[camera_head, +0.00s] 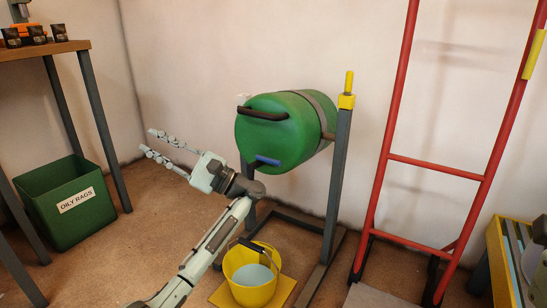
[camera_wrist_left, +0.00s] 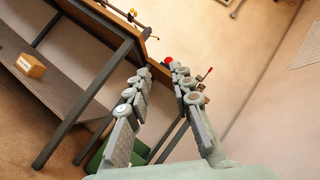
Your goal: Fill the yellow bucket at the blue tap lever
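The yellow bucket (camera_head: 232,268) stands upright on a yellow plate (camera_head: 284,288) below the green drum (camera_head: 270,135). A pale blue surface that looks like liquid shows inside it, and its dark handle is up. The blue tap lever (camera_head: 267,160) is on the lower front of the drum and lies nearly level. My left gripper (camera_head: 148,141) is to the left of the drum, apart from lever and bucket, with its fingers pointing away to the upper left. Its fingers are spread and empty, as the left wrist view (camera_wrist_left: 158,72) also shows. My right gripper is not in view.
A dark metal frame (camera_head: 339,170) holds the drum. A red ladder-like rack (camera_head: 435,167) stands to the right. A green "OILY RAGS" bin (camera_head: 85,222) stands by a wooden table (camera_head: 50,49) on the left. Floor between bin and bucket is clear except for my arm.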

